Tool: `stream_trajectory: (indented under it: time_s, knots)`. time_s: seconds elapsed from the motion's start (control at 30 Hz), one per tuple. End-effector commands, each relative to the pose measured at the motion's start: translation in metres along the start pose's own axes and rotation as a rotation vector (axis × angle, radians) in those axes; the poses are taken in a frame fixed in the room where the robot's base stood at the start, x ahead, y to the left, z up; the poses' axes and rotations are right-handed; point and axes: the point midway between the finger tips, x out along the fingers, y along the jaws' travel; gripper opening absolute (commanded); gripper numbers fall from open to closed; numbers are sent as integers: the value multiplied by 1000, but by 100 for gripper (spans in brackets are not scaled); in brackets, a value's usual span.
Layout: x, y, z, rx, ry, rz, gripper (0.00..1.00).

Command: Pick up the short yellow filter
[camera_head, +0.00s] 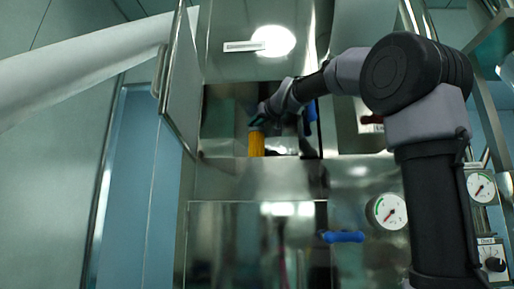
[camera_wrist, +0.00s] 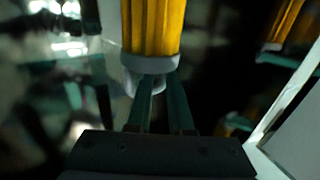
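A yellow ribbed filter (camera_head: 256,144) stands upright inside the open cabinet bay. It shows large at the top of the wrist view (camera_wrist: 153,28), with a grey end cap and a small grey knob or handle at the gripper side. My gripper (camera_head: 258,122) is at the filter's top end in the head view. In the wrist view its two green-grey fingers (camera_wrist: 163,82) are close together at the grey end piece and look shut on it. The exact contact is dark and partly hidden. Whether the filter's base touches the bay floor is unclear.
The cabinet door (camera_head: 183,80) stands open left of the bay. A second yellow shape (camera_wrist: 283,22) at right in the wrist view looks like a reflection. A white edge (camera_wrist: 290,140) is close on the right. A blue handle (camera_head: 343,237) and a gauge (camera_head: 387,210) are below.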

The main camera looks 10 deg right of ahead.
Motion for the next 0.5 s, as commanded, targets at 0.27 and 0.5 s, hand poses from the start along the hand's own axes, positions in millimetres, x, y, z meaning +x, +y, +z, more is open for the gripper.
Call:
stream_trajectory:
  time_s: [0.27,0.5]
  knots:
    - [33,0,2,0,-1,1,19]
    - [55,0,2,0,0,1,19]
